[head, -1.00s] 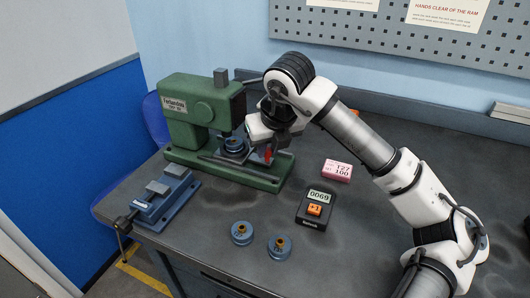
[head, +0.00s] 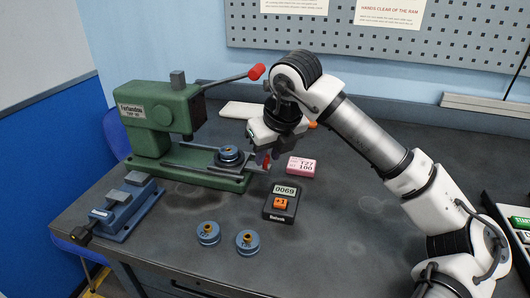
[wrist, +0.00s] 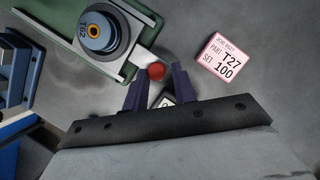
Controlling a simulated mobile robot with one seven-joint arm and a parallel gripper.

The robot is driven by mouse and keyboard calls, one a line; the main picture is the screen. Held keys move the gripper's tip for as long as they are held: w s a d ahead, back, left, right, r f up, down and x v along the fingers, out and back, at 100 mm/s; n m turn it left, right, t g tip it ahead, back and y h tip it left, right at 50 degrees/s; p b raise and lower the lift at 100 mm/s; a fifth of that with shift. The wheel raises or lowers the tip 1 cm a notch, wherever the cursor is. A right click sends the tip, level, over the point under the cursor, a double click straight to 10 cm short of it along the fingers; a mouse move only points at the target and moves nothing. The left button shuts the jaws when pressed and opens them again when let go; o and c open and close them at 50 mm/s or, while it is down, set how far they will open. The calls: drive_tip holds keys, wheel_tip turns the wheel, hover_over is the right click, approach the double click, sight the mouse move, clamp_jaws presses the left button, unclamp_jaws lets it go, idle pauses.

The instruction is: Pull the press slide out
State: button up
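The green press (head: 165,125) stands at the left of the bench. Its grey slide (head: 200,155) juts out to the right of the ram. A blue round die with a brass centre (head: 229,155) sits on the slide, clear of the ram; it also shows in the wrist view (wrist: 104,31). The slide's red knob (wrist: 156,71) is at its outer end. My gripper (wrist: 160,75) is at this end, its two dark fingers apart on either side of the knob. A small gap shows beside the right finger, so it looks open. In the head view my gripper (head: 265,158) partly hides the knob.
A pink job card block (head: 301,167) and a black counter (head: 281,203) lie close to my gripper. Two blue dies (head: 208,233) (head: 247,242) stand near the front edge. A blue fixture (head: 122,208) is at left. The press lever (head: 238,78) points right.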

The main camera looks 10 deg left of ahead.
drive_tip(key=shift+o, duration=1.2)
drive_tip(key=shift+r, duration=0.15)
drive_tip(key=v, duration=1.3)
drive_tip(key=shift+r, duration=0.25)
drive_tip(key=shift+s+d, duration=0.15)
